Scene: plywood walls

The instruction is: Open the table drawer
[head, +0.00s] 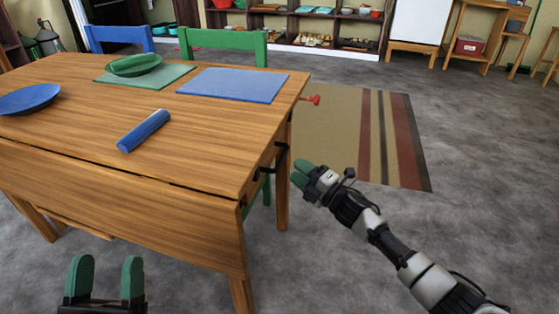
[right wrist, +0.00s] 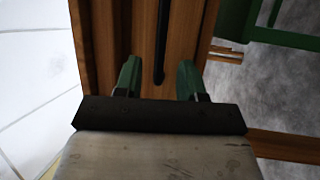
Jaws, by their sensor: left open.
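The wooden table (head: 190,119) fills the left of the head view. I cannot make out the drawer's outline. My right gripper (head: 303,172) is just right of the fitting. In the right wrist view its green fingers (right wrist: 158,80) are apart, facing a wooden panel (right wrist: 122,30). A black bar (right wrist: 162,40) ends in the gap between them; contact is not visible. My left gripper (head: 106,277) is open and empty in front of the table.
Blue (head: 122,34) and green (head: 225,42) chairs stand behind. A striped rug (head: 345,125) and open floor lie to the right.

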